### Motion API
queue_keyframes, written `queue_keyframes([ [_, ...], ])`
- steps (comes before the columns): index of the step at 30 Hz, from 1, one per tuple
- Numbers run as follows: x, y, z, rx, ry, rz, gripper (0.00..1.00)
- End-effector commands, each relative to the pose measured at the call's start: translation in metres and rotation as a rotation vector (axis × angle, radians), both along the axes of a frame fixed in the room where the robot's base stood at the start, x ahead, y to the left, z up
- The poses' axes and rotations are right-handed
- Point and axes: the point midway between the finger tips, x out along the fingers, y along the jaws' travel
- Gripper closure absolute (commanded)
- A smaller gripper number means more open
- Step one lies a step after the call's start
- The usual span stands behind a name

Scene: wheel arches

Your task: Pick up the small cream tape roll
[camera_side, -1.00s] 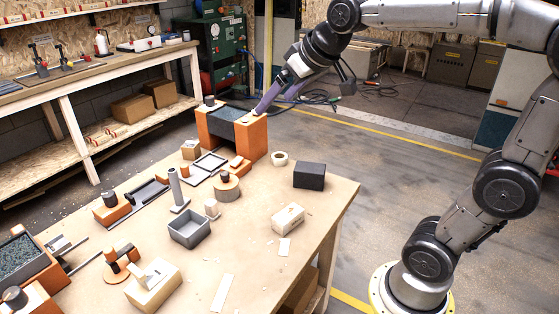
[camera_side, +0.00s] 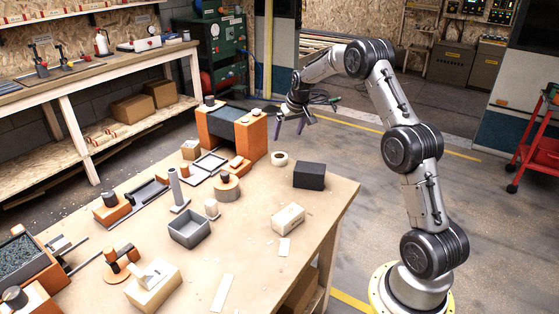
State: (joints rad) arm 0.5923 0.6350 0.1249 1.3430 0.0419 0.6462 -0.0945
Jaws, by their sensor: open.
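The small cream tape roll (camera_side: 279,158) lies flat on the table near its far right edge, its dark centre hole facing up. It is between the orange arch block and the dark box. My gripper (camera_side: 289,132) hangs above and a little behind the roll in the picture. Its two purple fingers are spread apart, point down, and hold nothing. A clear gap shows between the fingertips and the roll. Nothing hides the roll.
The orange arch block (camera_side: 252,140) stands left of the roll, with a small cream disc (camera_side: 256,112) on top. A dark box (camera_side: 309,175) is to the right. A cream block (camera_side: 288,218) lies nearer the front. Bare table surrounds the roll.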

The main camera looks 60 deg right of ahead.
Motion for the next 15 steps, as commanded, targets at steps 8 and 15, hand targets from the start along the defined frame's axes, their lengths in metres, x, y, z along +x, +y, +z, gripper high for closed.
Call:
queue_keyframes([
  [8, 0.017, -0.008, -0.05, 0.002, 0.003, 0.002, 0.0],
  [15, 0.025, -0.012, -0.068, 0.001, 0.001, 0.002, 0.0],
])
